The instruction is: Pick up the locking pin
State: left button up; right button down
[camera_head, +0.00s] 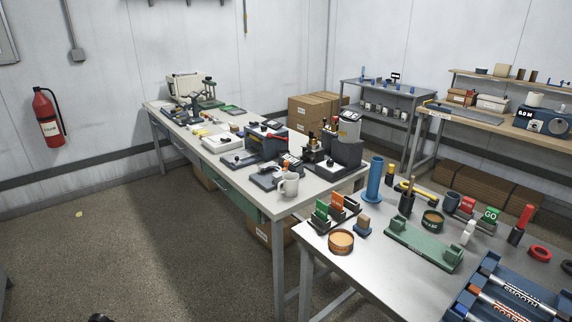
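I cannot make out a locking pin with certainty at this size. The near table (335,262) carries a green fixture with two raised ends (424,245), a tall blue cylinder (375,180) and several small tools. A blue tray (520,290) at the lower right holds rods with printed labels, one reading SMOOTH. Neither gripper can be recognised. A small dark shape shows at the bottom edge on the left, too cut off to identify.
A long bench (262,200) with machines and a white mug (289,184) runs toward the back left. A grey shelf (385,88) and a wooden-topped bench (470,115) stand behind. A fire extinguisher (48,118) hangs on the wall. The floor (130,235) at left is mostly clear.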

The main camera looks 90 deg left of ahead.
aim_at(391, 170)
jog(key=u, duration=2.3)
jog(key=i+j, duration=0.1)
jog(key=j, duration=0.1)
